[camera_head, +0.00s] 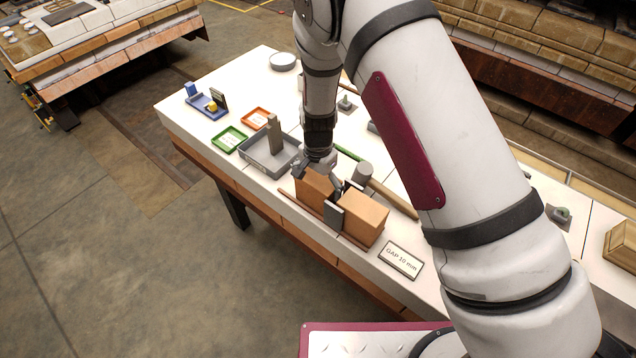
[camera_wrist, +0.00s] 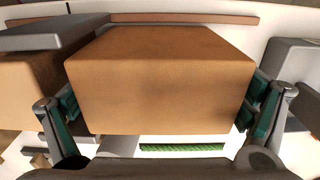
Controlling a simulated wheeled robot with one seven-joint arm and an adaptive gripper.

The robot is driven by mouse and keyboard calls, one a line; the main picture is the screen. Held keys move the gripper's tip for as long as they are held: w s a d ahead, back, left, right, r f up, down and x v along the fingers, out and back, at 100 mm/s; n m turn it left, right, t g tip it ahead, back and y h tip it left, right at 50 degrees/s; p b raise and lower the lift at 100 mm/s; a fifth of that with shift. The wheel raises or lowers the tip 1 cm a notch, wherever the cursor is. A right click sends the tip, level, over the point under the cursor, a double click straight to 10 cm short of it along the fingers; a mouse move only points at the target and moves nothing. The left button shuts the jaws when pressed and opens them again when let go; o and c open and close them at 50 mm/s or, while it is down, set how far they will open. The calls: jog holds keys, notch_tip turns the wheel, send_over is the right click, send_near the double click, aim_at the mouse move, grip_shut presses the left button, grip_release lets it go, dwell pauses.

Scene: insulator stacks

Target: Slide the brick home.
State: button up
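Two orange-brown bricks stand in line at the table's front edge. My gripper (camera_head: 318,178) is down over the left brick (camera_head: 313,190). In the wrist view this brick (camera_wrist: 160,85) fills the space between the teal finger pads, which appear to press on both its sides. The right brick (camera_head: 363,217) stands apart from it and also shows partly at the left of the wrist view (camera_wrist: 28,85). A grey upright plate (camera_head: 333,216) stands by the gap at the front; a grey slab (camera_wrist: 45,37) shows there in the wrist view. The gap's inside is hidden.
A card reading "GAP 10 mm" (camera_head: 401,260) lies right of the bricks. A mallet (camera_head: 363,173) lies behind. A thin brown rail (camera_head: 300,206) runs along the bricks' front. A grey tray (camera_head: 257,158) with an upright block stands at left, near green (camera_head: 229,139) and orange trays (camera_head: 257,119).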

jog(key=shift+s+d, duration=0.25)
jog(key=shift+d, duration=0.05)
dwell(0.8)
jog(key=o, duration=1.2)
jog(key=shift+r, duration=0.1)
notch_tip(320, 180, up, 12)
jog(key=shift+f, duration=0.1)
jog(key=s+d+r+n+t+y, duration=0.1)
jog(key=s+d+r, duration=0.15)
jog(key=r, duration=0.45)
jog(key=s+d+r+n, duration=0.1)
jog(key=s+d+r, duration=0.1)
jog(key=d+r, duration=0.35)
jog(key=s+d+r+n+t+y, duration=0.1)
jog(key=s+r, duration=0.1)
jog(key=r, duration=0.6)
jog(key=s+d+r+n+t, duration=0.1)
jog(key=s+d+r, duration=0.2)
jog(key=s, duration=0.3)
jog(key=s+d+r+n+t+h, duration=0.1)
jog(key=s+d+r+n, duration=0.1)
jog(key=s, duration=0.4)
jog(key=s+d+r+n+t+h, duration=0.1)
jog(key=s+d+r, duration=0.3)
jog(key=s+d, duration=0.1)
jog(key=shift+s+d+n, duration=0.15)
jog(key=shift+s+n, duration=0.15)
jog(key=shift+s, duration=0.4)
